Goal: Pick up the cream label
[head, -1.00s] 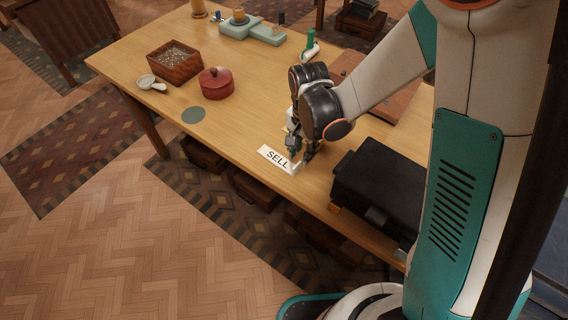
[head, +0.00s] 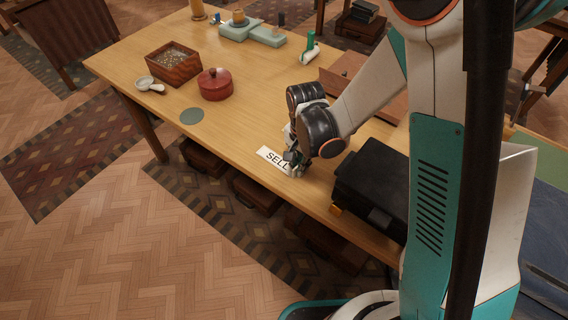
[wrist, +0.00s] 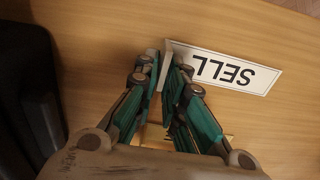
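The cream label (head: 269,154) with the word SELL lies near the front edge of the wooden table. In the wrist view the label (wrist: 232,72) lies right of the fingertips, its lettering upside down. A pale upright strip at its left end stands between the fingers. My gripper (head: 295,171) is low over the table at the label's right end. In the wrist view the two fingertips of my gripper (wrist: 164,72) are close together, one on each side of the pale strip, and appear shut on it. The label looks still down at the table.
A black box-like device (head: 372,184) stands close to the right of my gripper. A red lidded pot (head: 215,85), a wooden box (head: 173,64), a white scoop (head: 149,85) and a grey-green disc (head: 192,116) are farther left. The tabletop between disc and label is clear.

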